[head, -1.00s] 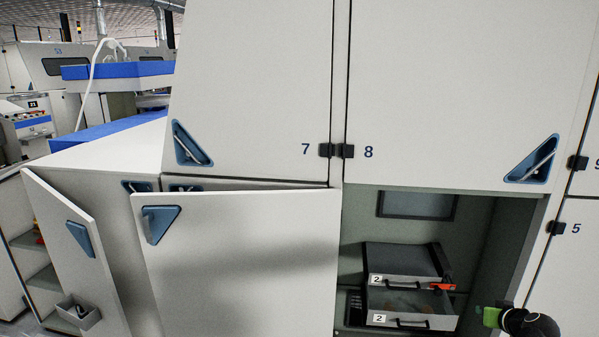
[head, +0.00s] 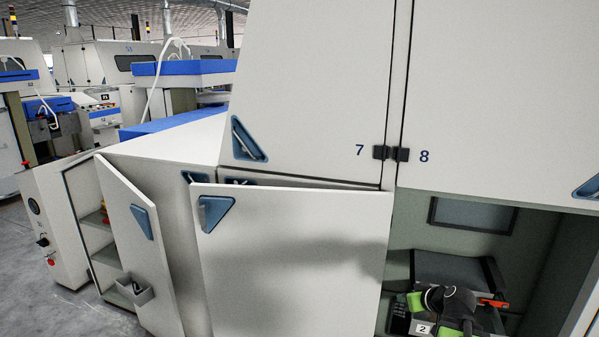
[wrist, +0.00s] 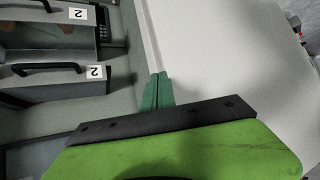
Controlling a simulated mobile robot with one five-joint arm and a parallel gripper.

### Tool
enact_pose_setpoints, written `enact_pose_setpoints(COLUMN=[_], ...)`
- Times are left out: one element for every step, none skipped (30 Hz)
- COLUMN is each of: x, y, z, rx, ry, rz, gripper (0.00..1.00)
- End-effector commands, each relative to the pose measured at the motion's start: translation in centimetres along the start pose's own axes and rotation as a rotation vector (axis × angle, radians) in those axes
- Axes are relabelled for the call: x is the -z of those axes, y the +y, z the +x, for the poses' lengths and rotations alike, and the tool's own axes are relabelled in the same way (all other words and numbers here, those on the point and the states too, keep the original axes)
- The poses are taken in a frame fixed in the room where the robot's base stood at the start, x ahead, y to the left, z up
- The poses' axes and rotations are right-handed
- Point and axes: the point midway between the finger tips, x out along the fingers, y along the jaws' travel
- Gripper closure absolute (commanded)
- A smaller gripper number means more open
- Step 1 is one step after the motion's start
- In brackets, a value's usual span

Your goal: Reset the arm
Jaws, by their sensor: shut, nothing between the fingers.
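My arm, black with green parts, shows at the lower right of the head view, in front of the open compartment under door 8. In the wrist view my gripper (wrist: 157,92) has its two green fingers together with nothing between them. The fingers point toward the edge of a pale panel. In the head view the fingertips cannot be made out.
Two grey drawers labelled 2 sit in the compartment; the upper drawer (head: 445,268) is partly behind my arm. An orange-red item (head: 494,303) lies beside it. The open cabinet door (head: 295,265) stands to the left, with another open door (head: 150,235) beyond. Floor (head: 45,300) is clear at lower left.

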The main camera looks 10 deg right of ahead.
Motion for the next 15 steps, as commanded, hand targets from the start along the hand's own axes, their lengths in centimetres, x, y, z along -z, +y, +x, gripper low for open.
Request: enact_pose_setpoints(x=[0.7,0.9,1.0,0.9,0.7,0.4,0.1,-0.3,-0.8,-1.3,-1.8,-2.5,-3.1,-3.7,-4.5], y=[-4.6,-7.0,-10.3,-12.8,-15.1,-18.0,-20.0,-21.9,-24.3,-25.9,-27.5,-29.4,-30.8,-32.1,-33.6], z=[2.0,3.0,4.1,4.8,5.5,6.1,6.5,6.8,7.0,7.2,7.3,7.3,7.3,7.2,7.0], rx=[0.057,0.087,0.126,0.153,0.178,0.207,0.226,0.243,0.262,0.274,0.283,0.292,0.297,0.299,0.297], ry=[-0.031,-0.054,-0.086,-0.112,-0.138,-0.174,-0.201,-0.229,-0.265,-0.293,-0.321,-0.361,-0.391,-0.422,-0.466], rz=[-0.053,-0.079,-0.113,-0.136,-0.158,-0.184,-0.203,-0.219,-0.239,-0.252,-0.265,-0.28,-0.29,-0.298,-0.307], gripper=[1.0,1.0,1.0,1.0,1.0,1.0,1.0,1.0,1.0,1.0,1.0,1.0,1.0,1.0,1.0])
